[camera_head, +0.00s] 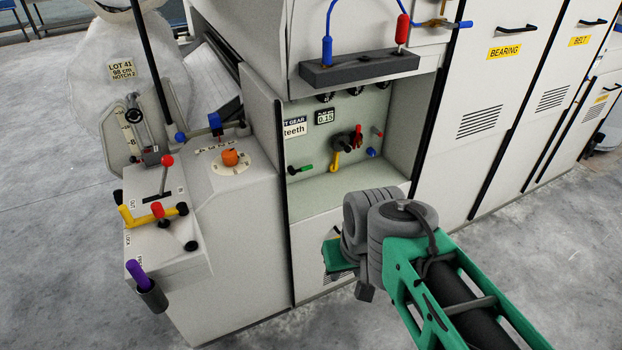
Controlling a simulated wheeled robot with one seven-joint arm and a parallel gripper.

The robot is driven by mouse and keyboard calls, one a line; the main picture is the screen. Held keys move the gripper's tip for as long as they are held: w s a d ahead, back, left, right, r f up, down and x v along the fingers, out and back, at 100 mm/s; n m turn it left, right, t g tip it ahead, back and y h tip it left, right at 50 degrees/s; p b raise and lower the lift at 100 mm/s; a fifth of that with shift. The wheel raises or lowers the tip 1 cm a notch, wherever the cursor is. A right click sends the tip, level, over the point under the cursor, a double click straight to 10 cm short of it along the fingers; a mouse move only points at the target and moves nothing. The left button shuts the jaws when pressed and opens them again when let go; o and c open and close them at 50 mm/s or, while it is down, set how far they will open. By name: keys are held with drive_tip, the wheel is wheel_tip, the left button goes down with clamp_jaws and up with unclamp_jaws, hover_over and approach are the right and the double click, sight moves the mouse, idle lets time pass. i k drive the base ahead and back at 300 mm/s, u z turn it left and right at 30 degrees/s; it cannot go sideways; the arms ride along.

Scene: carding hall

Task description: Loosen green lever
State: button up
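A small green lever (306,168) with a dark end sits low at the left on the back panel of an open recess in the machine. It lies about level, with its green part to the right. My gripper (338,248) is at the end of my green and grey arm, in front of the machine, below and right of the lever and apart from it. My wrist largely hides the gripper, so its fingers cannot be made out.
A yellow lever (334,161), a red handle (358,136) and a blue knob (372,152) share the recess panel. A dark bar (360,68) with blue and red levers hangs above the opening. A control desk (235,205) stands left; grey floor is clear lower right.

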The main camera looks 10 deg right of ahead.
sight(293, 172)
drive_tip(key=i, duration=0.5)
drive_tip(key=k, duration=0.5)
drive_tip(key=z, duration=0.75)
drive_tip(key=i, duration=0.65)
drive_tip(key=u, duration=1.8)
